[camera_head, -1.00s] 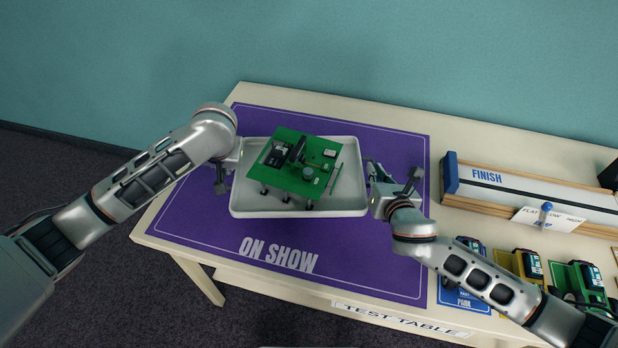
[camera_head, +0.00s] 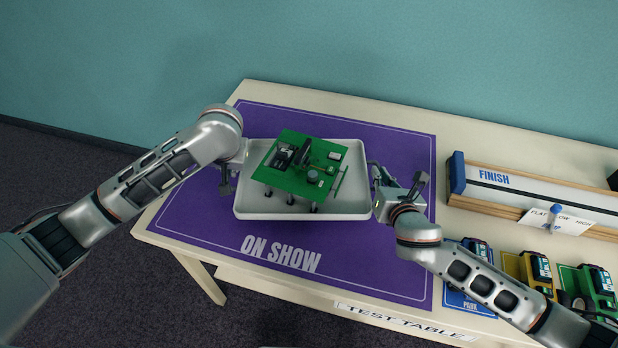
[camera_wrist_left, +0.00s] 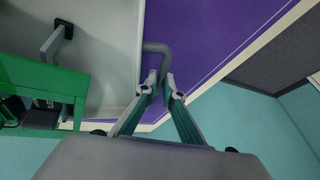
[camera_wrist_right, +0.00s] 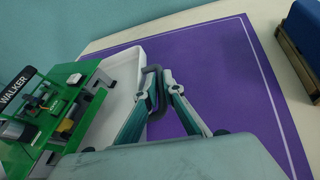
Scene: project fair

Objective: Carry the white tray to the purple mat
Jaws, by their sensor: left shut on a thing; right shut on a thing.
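The white tray (camera_head: 346,207) is over the purple mat (camera_head: 210,220), which is marked ON SHOW. I cannot tell whether it touches the mat or hangs just above it. A green board model (camera_head: 290,181) on short legs stands in the tray. My left gripper (camera_head: 228,182) is shut on the tray's left handle, a grey loop in the left wrist view (camera_wrist_left: 158,48). My right gripper (camera_head: 376,186) is shut on the right handle, which shows in the right wrist view (camera_wrist_right: 155,72). The tray looks level.
To the right stand a long FINISH track (camera_head: 540,195) with a blue end and a FLAT/LOW/HIGH card (camera_head: 556,218). Several small devices, one green (camera_head: 597,280), stand at the front right. The mat's front part is bare. A teal wall is behind the table.

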